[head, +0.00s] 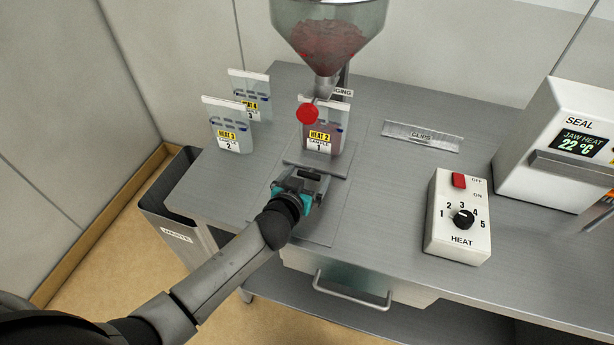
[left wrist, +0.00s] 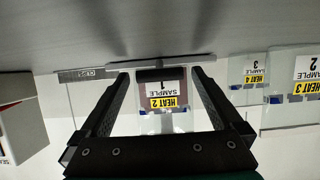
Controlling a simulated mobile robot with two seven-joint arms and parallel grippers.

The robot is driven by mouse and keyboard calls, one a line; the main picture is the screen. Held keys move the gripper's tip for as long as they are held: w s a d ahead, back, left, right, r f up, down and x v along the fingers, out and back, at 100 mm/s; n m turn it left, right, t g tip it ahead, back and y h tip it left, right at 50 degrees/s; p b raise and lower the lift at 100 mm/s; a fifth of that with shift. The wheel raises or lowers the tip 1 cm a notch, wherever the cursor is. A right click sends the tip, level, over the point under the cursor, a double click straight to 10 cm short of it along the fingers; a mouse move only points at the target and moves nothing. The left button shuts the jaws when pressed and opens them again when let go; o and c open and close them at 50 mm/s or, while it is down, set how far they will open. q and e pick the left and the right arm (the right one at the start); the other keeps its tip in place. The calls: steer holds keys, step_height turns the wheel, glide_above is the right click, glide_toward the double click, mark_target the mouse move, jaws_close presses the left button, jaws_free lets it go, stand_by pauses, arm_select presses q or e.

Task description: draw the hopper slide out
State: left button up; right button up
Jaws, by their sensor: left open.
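The hopper (head: 328,35) is a clear funnel with dark red material in it, at the top of the head view. A red round knob (head: 307,114) sits at its narrow outlet, apparently the end of the slide; the slide itself is hidden behind it. Below stands a clear bag labelled HEAT 2, SAMPLE 1 (head: 319,143), which also shows upside down in the left wrist view (left wrist: 162,92). My left gripper (head: 312,176) is open and empty, low in front of this bag and below the knob. In the left wrist view, its fingers (left wrist: 160,80) frame the bag.
Bags of samples 2 (head: 228,138) and 3 (head: 250,108) stand to the left. A CLIPS strip (head: 422,135), a HEAT control box (head: 457,220) and a SEAL machine (head: 555,150) are to the right. A waste bin (head: 176,236) stands left of the bench, and a drawer handle (head: 350,292) is at its front.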

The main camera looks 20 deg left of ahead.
arm_select(q)
steer(key=shift+c, duration=0.2)
jaws_close()
stand_by(0.6)
